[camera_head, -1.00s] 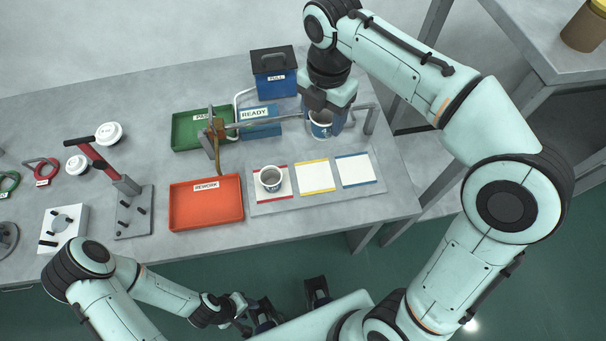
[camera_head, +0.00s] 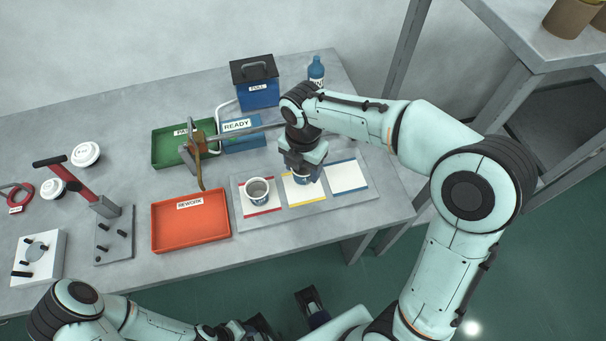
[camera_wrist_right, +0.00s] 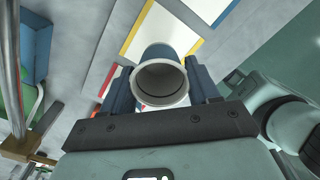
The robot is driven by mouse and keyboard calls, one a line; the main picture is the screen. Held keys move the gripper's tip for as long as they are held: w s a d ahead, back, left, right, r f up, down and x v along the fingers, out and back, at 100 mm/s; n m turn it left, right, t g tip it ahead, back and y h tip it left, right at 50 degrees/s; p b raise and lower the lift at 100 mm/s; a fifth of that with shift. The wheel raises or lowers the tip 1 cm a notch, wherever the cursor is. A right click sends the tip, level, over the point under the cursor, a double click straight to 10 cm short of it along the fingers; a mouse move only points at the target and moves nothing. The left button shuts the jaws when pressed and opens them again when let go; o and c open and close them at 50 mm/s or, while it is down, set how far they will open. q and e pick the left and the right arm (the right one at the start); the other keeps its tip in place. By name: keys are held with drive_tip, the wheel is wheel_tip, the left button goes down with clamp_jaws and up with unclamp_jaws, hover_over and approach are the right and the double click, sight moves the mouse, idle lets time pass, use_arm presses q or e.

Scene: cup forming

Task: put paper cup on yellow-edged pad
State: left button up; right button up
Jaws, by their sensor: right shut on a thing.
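My right gripper (camera_head: 304,174) is shut on a blue-and-white paper cup (camera_head: 307,178), partly hidden beneath it. In the right wrist view the cup (camera_wrist_right: 160,84) sits between the two fingers, its open rim towards the camera. The yellow-edged pad (camera_head: 304,193) is a white square with a yellow front edge; the cup is over its back part. I cannot tell whether the cup touches it. My left gripper (camera_head: 225,331) is low at the bottom edge, partly cut off, and its jaws are unclear.
Another paper cup (camera_head: 257,189) stands on the red-edged pad (camera_head: 262,211) to the left. The blue-edged pad (camera_head: 347,178) to the right is empty. A red REWORK tray (camera_head: 190,232), a green tray (camera_head: 165,150) and a metal bar (camera_head: 250,130) are nearby.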

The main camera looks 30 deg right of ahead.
drive_tip(key=shift+f+b, duration=0.3)
drive_tip(key=shift+f, duration=1.65)
drive_tip(key=shift+f, duration=0.2)
drive_tip(key=o, duration=1)
drive_tip(key=shift+r, duration=0.2)
wheel_tip(320, 180, up, 12)
drive_tip(key=shift+r+p, duration=0.1)
drive_tip(key=shift+p, duration=1)
